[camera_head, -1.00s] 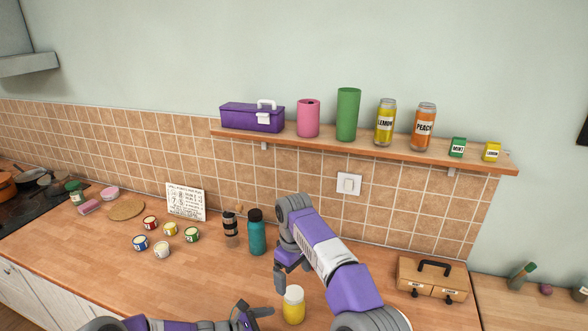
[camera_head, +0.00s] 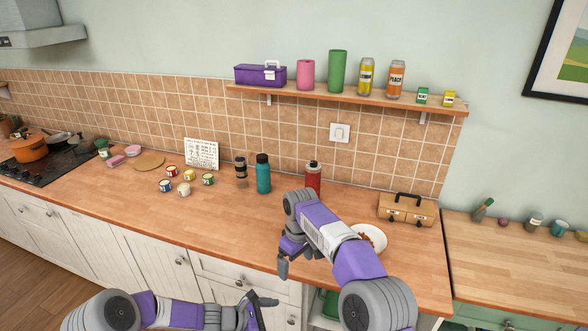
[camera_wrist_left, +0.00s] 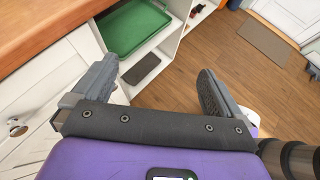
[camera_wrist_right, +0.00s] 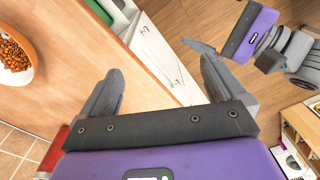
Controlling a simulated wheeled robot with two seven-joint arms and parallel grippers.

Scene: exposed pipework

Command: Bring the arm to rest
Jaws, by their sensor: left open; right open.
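My right gripper (camera_head: 291,262) is open and empty near the counter's front edge in the head view. In the right wrist view its spread fingers (camera_wrist_right: 160,75) have nothing between them, with the counter front and floor beyond. My left gripper (camera_head: 258,311) is open and lower, in front of the cabinets. In the left wrist view its fingers (camera_wrist_left: 158,78) are apart and empty above the floor. The left gripper also shows in the right wrist view (camera_wrist_right: 207,48).
A shelf (camera_head: 350,98) hangs above. A green tray (camera_wrist_left: 132,24) sits in the open cabinet.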

